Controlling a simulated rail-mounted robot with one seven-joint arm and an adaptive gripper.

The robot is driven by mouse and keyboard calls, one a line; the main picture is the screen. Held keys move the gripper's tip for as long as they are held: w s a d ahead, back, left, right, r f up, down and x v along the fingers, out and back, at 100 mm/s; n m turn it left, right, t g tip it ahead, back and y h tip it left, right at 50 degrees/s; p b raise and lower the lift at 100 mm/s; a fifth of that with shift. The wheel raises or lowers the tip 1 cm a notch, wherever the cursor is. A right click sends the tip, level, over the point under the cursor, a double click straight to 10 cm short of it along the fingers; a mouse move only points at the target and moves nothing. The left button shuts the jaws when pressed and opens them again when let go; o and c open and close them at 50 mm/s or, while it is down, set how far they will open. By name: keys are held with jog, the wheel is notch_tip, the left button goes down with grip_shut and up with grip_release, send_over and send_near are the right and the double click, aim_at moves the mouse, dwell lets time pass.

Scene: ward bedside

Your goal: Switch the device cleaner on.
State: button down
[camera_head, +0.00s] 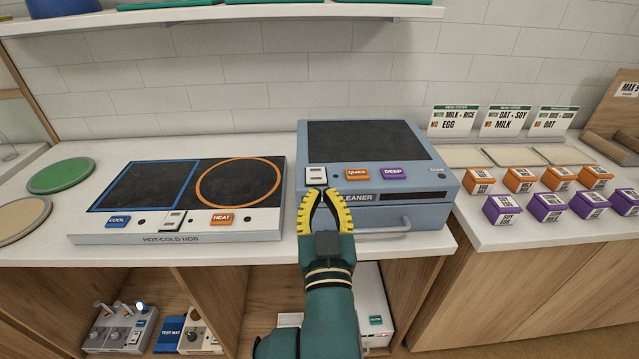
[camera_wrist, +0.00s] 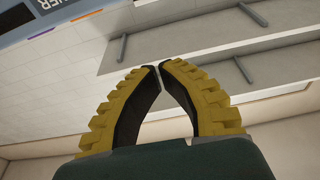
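The device cleaner (camera_head: 430,215) is a blue-grey box with a dark top panel, standing on the counter. Its sloping front strip has a white rocker switch (camera_head: 316,174) at the left, an orange QUICK button (camera_head: 357,174) and a purple DEEP button (camera_head: 393,173). My gripper (camera_head: 320,190) is at the switch's lower edge, its yellow fingers closed together and holding nothing. I cannot tell whether the tips touch the switch. The fingers hide part of the CLEANER label. In the wrist view the fingertips (camera_wrist: 161,66) almost meet, and the switch does not show.
A hot-cold hob (camera_head: 180,239) with its own switch and COOL and HEAT buttons stands to the left. Several orange and purple labelled boxes (camera_head: 545,207) stand to the right. A handle (camera_head: 385,233) sticks out of the cleaner's front. A shelf (camera_head: 220,13) hangs above.

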notch_tip(320, 180, up, 2)
jog(key=b, duration=0.3)
send_over(320, 187)
jog(key=shift+w, duration=0.3)
jog(key=f, duration=0.1)
jog(key=f+b, duration=0.1)
jog(key=f, duration=0.2)
jog(key=shift+s, duration=0.35)
jog(key=shift+w+r, duration=0.1)
jog(key=shift+r, duration=0.05)
